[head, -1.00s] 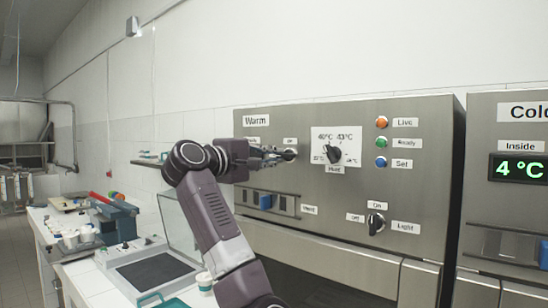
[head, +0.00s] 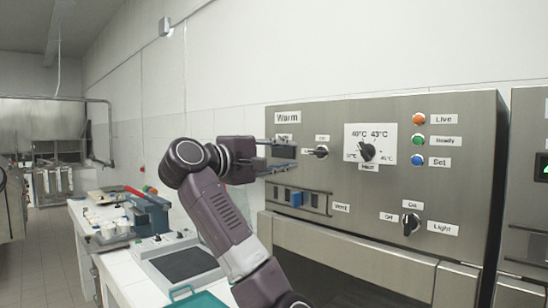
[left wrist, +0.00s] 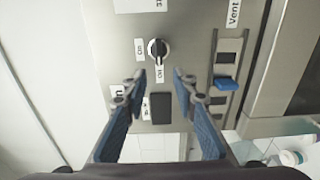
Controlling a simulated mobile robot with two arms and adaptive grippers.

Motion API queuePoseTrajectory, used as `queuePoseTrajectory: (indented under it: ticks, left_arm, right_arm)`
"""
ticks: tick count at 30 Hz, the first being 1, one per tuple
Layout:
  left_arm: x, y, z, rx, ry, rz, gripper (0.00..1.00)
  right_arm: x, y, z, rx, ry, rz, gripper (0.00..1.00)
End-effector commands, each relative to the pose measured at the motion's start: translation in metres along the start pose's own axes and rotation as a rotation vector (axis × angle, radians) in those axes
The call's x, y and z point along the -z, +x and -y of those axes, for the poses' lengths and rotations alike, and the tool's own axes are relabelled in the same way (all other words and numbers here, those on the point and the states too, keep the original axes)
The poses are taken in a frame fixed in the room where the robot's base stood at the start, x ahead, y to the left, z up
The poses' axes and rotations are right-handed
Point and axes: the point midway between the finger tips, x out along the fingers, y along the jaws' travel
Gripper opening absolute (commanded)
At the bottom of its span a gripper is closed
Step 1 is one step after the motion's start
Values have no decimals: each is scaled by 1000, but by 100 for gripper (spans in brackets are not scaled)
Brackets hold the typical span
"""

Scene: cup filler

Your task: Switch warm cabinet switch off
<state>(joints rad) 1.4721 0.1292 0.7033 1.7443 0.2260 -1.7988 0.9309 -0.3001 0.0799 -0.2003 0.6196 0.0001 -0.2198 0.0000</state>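The warm cabinet (head: 390,185) is a steel front labelled "Warm". Its rotary switch (head: 320,151) is a small dark knob at the upper left of the panel. In the left wrist view the switch (left wrist: 158,50) has an "On" label to its left and an "Off" label just below; its handle lies in line with the "Off" label. My left gripper (head: 284,156) is just left of the switch, apart from it. In the left wrist view the gripper's fingers (left wrist: 161,80) are spread and empty, with the tips below the knob. My right gripper is not in view.
A dark, blank rectangle (left wrist: 161,108) sits between the fingers. The heat dial (head: 367,150), vent slider (head: 297,198) and light switch (head: 411,224) are on the same panel. A bench (head: 130,262) with equipment stands at the left.

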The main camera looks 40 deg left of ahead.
Motion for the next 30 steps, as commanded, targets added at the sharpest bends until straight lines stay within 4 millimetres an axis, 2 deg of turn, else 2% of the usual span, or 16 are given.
queuePoseTrajectory:
  ticks: [3, 9, 27, 30]
  left_arm:
    - [0, -23, -1, -3, 1, -2, 26]
    - [1, -44, 0, -2, -1, -1, 26]
    - [0, -47, 0, 0, -1, 1, 26]
    - [0, -44, 7, 14, 10, -4, 26]
  right_arm:
    - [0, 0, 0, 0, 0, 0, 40]
    - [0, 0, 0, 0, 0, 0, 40]
    - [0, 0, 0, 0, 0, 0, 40]
    - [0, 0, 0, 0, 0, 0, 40]
